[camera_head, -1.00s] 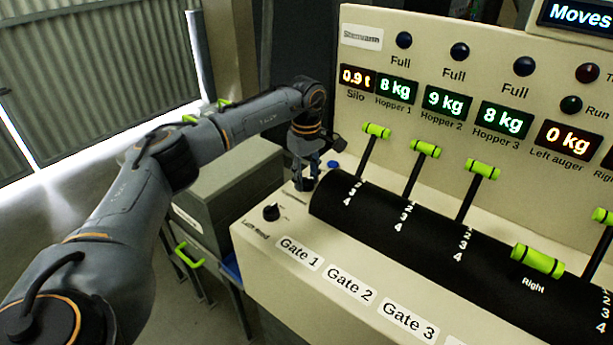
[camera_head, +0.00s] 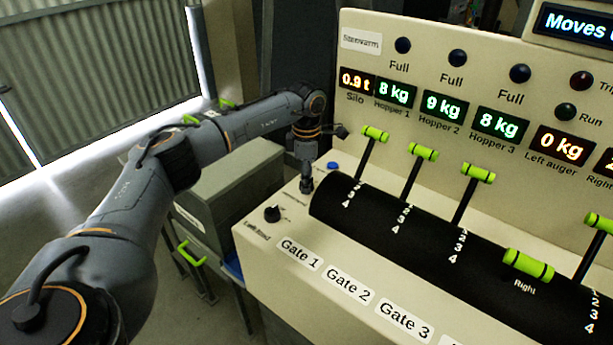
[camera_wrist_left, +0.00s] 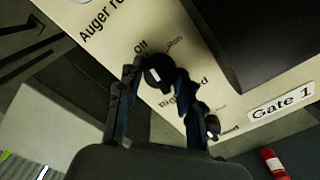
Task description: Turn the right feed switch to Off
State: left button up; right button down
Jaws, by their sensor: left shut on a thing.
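The right feed switch is a black round knob (camera_wrist_left: 160,73) with a white mark, in the left wrist view. "Off" and "Run" labels stand just beyond it, and its "Right feed" label is partly covered. My left gripper (camera_wrist_left: 159,80) is shut on this knob, one finger on each side. I cannot tell exactly which label the mark points at. In the head view my left gripper (camera_head: 306,186) points down at the panel's left end and hides the knob. My right gripper is not in view.
The left feed knob (camera_head: 271,213) sits close by, nearer the front edge. A blue button (camera_head: 333,166) lies behind the gripper. Green-handled gate levers (camera_head: 375,134) rise from a black curved cover (camera_head: 400,235) to the right. A grey box (camera_head: 235,185) stands left of the panel.

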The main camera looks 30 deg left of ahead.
pick_arm(q)
jog(key=shift+n, duration=1)
jog(key=o, duration=1.2)
jog(key=shift+r, duration=0.1)
notch_tip(320, 180, up, 12)
jog(key=shift+f, duration=0.1)
jog(key=shift+p, duration=0.3)
